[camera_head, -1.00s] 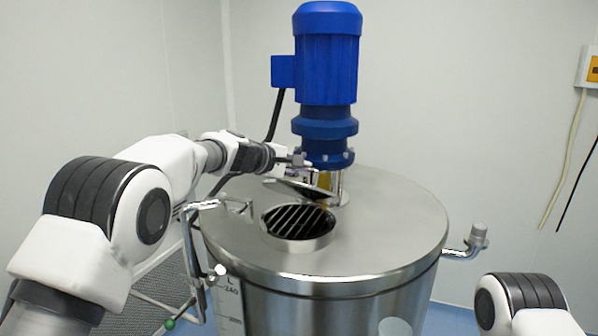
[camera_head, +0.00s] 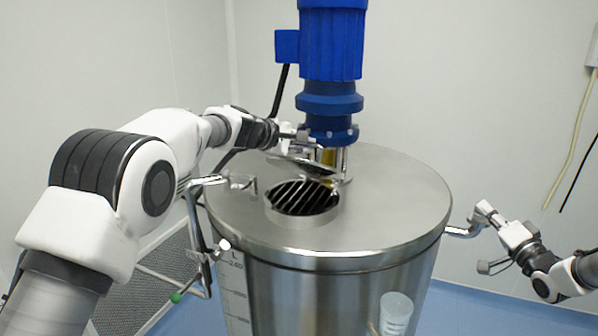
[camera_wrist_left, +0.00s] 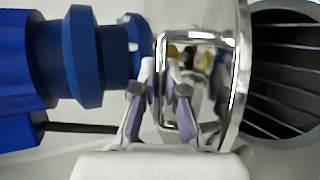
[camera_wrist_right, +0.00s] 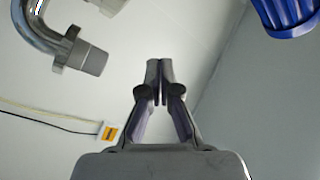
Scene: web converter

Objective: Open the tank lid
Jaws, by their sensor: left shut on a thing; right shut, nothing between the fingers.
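The steel tank (camera_head: 400,195) has a round hatch opening (camera_head: 300,198) in its top, with a dark slatted grate inside. The tank lid (camera_head: 305,165) is raised and tilted up behind the opening, close to the blue motor (camera_head: 332,45). In the left wrist view the shiny lid (camera_wrist_left: 238,75) stands beside the open grate. My left gripper (camera_head: 302,140) is shut on the lid at its metal handle frame (camera_wrist_left: 195,36). My right gripper (camera_head: 490,214) is shut and empty, close to the side pipe; its fingers (camera_wrist_right: 160,75) meet in the right wrist view.
The bent side pipe (camera_head: 458,231) sticks out from the tank's right side. A bent metal bracket (camera_head: 195,215) with a green tip is at its left. A translucent cup (camera_head: 396,312) shows at the tank's front. Cables hang on the right wall.

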